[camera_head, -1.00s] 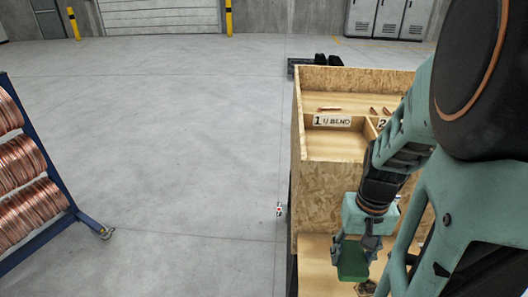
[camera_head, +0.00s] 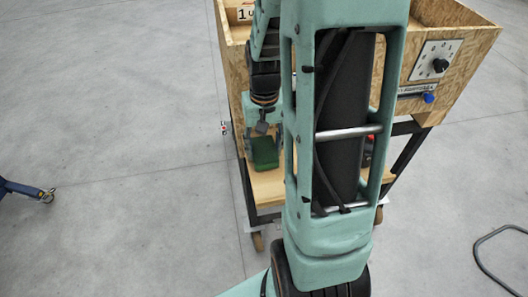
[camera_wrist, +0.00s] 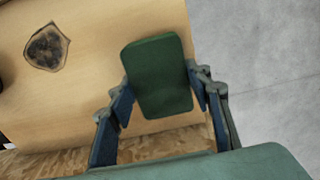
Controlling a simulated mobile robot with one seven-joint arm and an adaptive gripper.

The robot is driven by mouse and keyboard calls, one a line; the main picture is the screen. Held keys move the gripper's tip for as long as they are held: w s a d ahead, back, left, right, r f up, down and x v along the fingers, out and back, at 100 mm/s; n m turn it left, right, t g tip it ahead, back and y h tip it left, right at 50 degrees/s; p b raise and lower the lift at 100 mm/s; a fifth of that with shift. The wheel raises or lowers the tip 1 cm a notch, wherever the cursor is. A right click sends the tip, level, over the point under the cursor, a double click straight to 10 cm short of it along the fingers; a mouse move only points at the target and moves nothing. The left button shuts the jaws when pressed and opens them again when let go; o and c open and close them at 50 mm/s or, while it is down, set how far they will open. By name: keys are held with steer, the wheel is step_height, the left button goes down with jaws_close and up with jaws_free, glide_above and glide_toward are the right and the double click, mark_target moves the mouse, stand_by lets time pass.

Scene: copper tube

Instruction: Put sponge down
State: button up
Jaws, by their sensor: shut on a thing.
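The sponge (camera_wrist: 158,72) is a dark green rounded block. In the wrist view it sits between the two fingers of my gripper (camera_wrist: 162,92), which is shut on it. In the head view the sponge (camera_head: 265,152) shows below my gripper (camera_head: 258,135), over the left part of the wooden lower shelf (camera_head: 268,188). The shelf's wooden surface (camera_wrist: 95,85) also fills much of the wrist view. I cannot tell whether the sponge touches the wood.
A chipboard workstation (camera_head: 455,40) with a dial panel (camera_head: 434,60) stands on a dark wheeled frame. A dark scorch-like mark (camera_wrist: 46,48) lies on the wood at left. Grey floor lies right of the shelf edge in the wrist view. My arm hides much of the workstation.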

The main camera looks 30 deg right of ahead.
mark_target(264, 148)
steer(key=shift+f, duration=0.1)
steer(key=shift+f, duration=0.1)
steer(key=o, duration=1)
step_height(264, 148, up, 12)
steer(key=shift+r, duration=0.15)
steer(key=shift+p, duration=0.3)
